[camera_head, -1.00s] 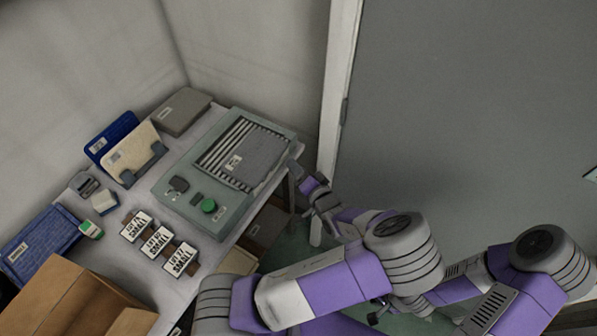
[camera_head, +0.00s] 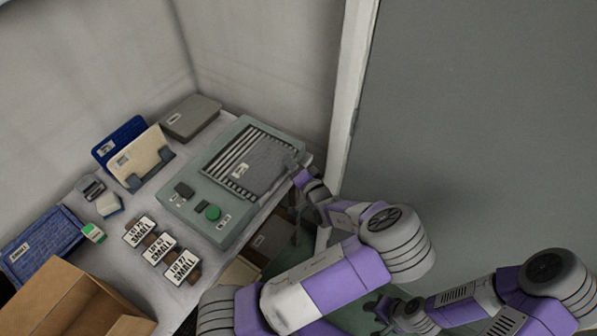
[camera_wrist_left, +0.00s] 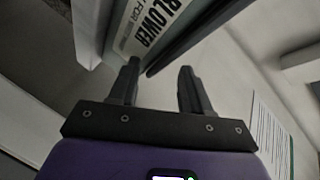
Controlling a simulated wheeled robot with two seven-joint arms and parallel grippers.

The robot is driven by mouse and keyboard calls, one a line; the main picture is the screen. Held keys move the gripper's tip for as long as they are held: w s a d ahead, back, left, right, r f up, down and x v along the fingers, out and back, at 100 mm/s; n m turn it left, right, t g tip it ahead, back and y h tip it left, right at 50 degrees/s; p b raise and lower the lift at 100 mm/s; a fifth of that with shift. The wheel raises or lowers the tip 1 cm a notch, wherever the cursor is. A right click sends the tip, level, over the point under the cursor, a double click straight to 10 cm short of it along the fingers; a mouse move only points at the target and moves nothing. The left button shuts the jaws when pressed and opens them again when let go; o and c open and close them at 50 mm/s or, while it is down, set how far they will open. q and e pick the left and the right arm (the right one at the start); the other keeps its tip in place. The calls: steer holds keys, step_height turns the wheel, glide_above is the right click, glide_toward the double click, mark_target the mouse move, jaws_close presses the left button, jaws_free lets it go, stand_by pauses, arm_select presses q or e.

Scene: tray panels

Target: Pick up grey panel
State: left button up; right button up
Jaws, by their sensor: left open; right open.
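A grey panel (camera_head: 262,166) lies on the slatted top of a grey-green unit (camera_head: 186,210), covering the right part of the slats. It has a small white label. My left gripper (camera_head: 298,168) is at the right edge of that unit, close to the panel's right side; it cannot be told whether they touch. In the left wrist view its two fingers (camera_wrist_left: 159,82) are apart with nothing clearly between them, below a dark edge and a label (camera_wrist_left: 150,20) reading "BLOWER". My right gripper (camera_head: 383,308) is low at the bottom right, away from the table, and small in view.
A grey-brown flat case (camera_head: 190,117) lies at the back of the table. A cream panel (camera_head: 138,157) and a blue panel (camera_head: 120,139) stand in a holder. Label plates (camera_head: 161,249), a blue tray (camera_head: 42,242) and a cardboard box (camera_head: 68,300) lie nearer. A door frame (camera_head: 352,90) rises at right.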

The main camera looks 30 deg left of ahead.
arm_select(q)
jaws_close()
stand_by(0.3)
steer(key=shift+d, duration=0.1)
arm_select(e)
steer(key=shift+r, duration=0.1)
